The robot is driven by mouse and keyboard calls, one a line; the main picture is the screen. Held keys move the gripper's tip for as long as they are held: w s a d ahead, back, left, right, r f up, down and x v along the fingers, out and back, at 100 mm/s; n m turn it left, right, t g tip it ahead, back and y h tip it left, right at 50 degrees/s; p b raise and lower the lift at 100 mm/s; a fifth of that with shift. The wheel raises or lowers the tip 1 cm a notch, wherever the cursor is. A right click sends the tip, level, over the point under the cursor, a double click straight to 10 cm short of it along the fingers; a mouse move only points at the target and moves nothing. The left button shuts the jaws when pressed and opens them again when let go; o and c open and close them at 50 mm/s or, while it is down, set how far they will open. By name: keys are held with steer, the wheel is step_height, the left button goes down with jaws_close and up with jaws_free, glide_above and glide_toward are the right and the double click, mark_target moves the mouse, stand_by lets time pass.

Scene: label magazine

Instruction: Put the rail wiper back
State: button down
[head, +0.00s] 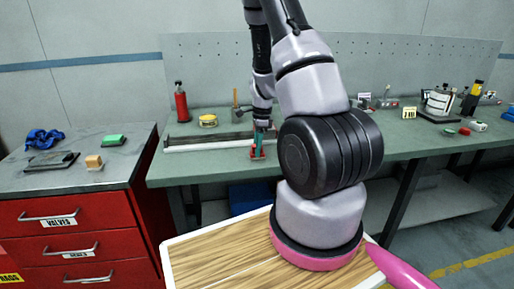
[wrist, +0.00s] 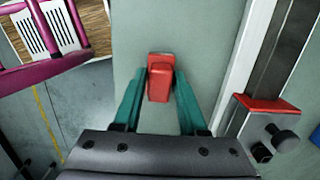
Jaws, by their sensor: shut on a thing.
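My gripper (wrist: 160,76) has two teal fingers, shut on a small red block-like piece, which looks like the rail wiper (wrist: 160,84). In the head view my gripper (head: 262,138) points down at the front of the green bench, with the red piece (head: 257,154) low at its fingertips. I cannot tell whether it touches the bench top. The rail (head: 210,148) lies along the bench, left of and behind my gripper. In the wrist view the rail (wrist: 238,62) runs up the right side, apart from the held piece, with a red end part (wrist: 265,103) and a dark knob (wrist: 287,138).
The green bench (head: 400,148) has free room right of my gripper. A red bottle (head: 181,103) and a yellow tin (head: 208,121) stand behind the rail. A red drawer cabinet (head: 70,230) stands at left. Several small items sit at the bench's far right.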

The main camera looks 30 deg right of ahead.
steer(key=shift+c, duration=2.3)
jaws_free()
steer(key=shift+f, duration=0.1)
step_height(320, 180, up, 12)
steer(key=d, duration=0.1)
steer(key=s+a+r+n+t, duration=0.1)
steer(key=s+a+r+n, duration=0.15)
steer(key=r, duration=0.35)
steer(key=s+a+r+n+t+y, duration=0.1)
steer(key=s+a+r+n, duration=0.15)
steer(key=r, duration=0.25)
steer(key=s+a+r+n+t, duration=0.1)
steer(key=s+a+r+n, duration=0.1)
steer(key=a+r+n, duration=0.3)
steer(key=s+a+r+n+t, duration=0.3)
steer(key=s+r+n, duration=0.4)
steer(key=s+r, duration=0.3)
steer(key=s+a, duration=0.1)
steer(key=s, duration=0.1)
steer(key=shift+s+a+t, duration=0.2)
steer(key=shift+s+t, duration=0.15)
steer(key=shift+t, duration=0.05)
